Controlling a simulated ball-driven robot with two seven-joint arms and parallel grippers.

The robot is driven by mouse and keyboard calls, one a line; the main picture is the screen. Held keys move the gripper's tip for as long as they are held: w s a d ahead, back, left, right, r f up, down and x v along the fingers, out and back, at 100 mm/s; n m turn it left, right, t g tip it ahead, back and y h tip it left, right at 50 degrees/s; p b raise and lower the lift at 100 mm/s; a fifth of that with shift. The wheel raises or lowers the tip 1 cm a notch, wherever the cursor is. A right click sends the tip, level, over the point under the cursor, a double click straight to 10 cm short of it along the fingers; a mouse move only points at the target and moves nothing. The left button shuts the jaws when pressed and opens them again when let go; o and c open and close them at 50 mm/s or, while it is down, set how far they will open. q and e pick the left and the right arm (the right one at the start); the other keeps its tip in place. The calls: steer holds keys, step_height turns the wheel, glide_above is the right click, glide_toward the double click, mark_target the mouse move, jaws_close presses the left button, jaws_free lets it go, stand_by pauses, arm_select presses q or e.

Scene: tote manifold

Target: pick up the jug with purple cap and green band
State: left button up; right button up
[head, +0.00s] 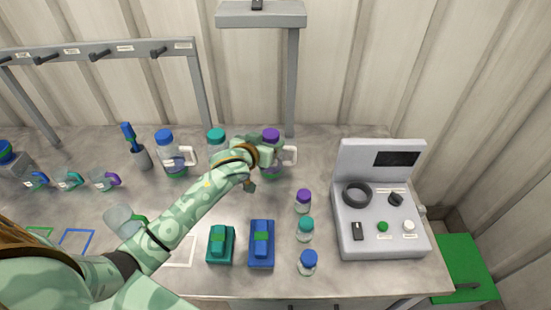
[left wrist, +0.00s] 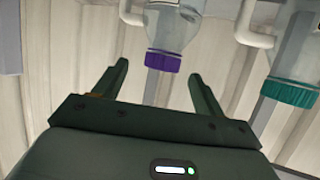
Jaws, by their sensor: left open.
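The jug with the purple cap (head: 270,135) stands at the back of the bench, clear-bodied with a white handle on its right and some green low down. My left gripper (head: 262,157) is in front of it and hides part of its body. In the left wrist view the jug appears inverted, with its purple cap (left wrist: 162,62) between and beyond the fingertips. The left gripper (left wrist: 159,75) is open and empty, with visible space between both fingers and the jug. My right gripper is not in view.
A teal-capped jug (head: 216,136) stands close left, partly behind my arm, and a blue-capped jug (head: 166,137) stands farther left. Small capped bottles (head: 303,200) stand in front. A grey control box (head: 383,220) is at right. A grey post (head: 291,90) rises behind the purple-capped jug.

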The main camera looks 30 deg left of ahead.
mark_target(273, 134)
arm_select(q)
steer(key=x, duration=0.2)
steer(key=shift+w+f, duration=0.15)
steer(key=shift+w, duration=0.2)
steer(key=b+x, duration=0.2)
steer(key=x, duration=0.2)
steer(key=shift+a+f, duration=0.1)
steer(key=shift+a, duration=0.1)
steer(key=shift+w, duration=0.35)
steer(key=shift+s, duration=0.15)
steer(key=shift+c, duration=0.6)
steer(key=c, duration=1.4)
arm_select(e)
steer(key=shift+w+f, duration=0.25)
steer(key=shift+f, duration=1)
